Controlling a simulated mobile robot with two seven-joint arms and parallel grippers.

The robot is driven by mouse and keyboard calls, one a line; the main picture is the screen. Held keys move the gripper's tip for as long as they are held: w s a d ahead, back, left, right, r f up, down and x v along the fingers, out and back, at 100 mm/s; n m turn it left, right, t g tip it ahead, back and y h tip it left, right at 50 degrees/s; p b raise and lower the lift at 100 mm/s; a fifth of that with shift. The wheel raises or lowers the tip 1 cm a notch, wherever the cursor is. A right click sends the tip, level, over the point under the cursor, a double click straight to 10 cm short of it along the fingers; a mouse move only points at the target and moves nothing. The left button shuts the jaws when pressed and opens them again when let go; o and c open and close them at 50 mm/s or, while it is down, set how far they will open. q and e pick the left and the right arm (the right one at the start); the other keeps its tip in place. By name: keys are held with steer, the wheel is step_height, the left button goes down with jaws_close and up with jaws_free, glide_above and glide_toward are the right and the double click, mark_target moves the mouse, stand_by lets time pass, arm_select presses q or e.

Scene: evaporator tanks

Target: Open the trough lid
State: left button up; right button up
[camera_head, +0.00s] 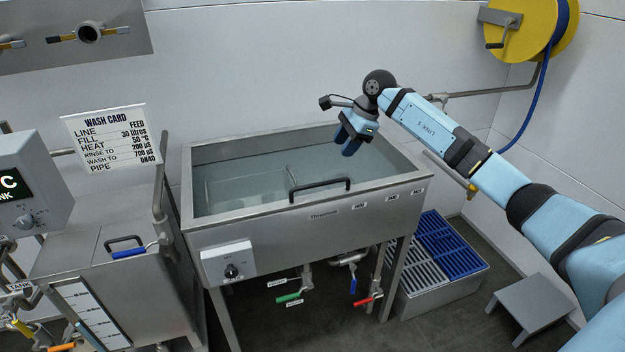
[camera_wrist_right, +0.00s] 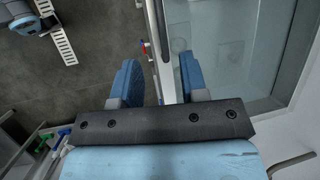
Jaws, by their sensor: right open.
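The steel trough (camera_head: 290,225) stands against the back wall, its top covered by what looks like a clear lid (camera_head: 240,185) lying flat. A black bar handle (camera_head: 320,183) sits at the middle of the front edge. My right gripper (camera_head: 350,147) is open and empty above the trough's back right part, apart from the handle. In the right wrist view its two blue fingers (camera_wrist_right: 160,82) are spread above the trough's rim, with the pale trough top (camera_wrist_right: 225,45) to the right. My left gripper is not in view.
A steel tank (camera_head: 80,255) with its own black handle stands left of the trough. A wash card (camera_head: 112,137) hangs above it. Crates (camera_head: 440,265) and a small step (camera_head: 530,307) stand at right. A yellow hose reel (camera_head: 520,28) hangs above.

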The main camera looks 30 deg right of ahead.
mark_target(323, 183)
steer(key=p+x, duration=0.1)
steer(key=x, duration=1.2)
steer(key=shift+s, duration=0.1)
steer(key=shift+r, duration=0.1)
steer(key=shift+c, duration=0.4)
jaws_close()
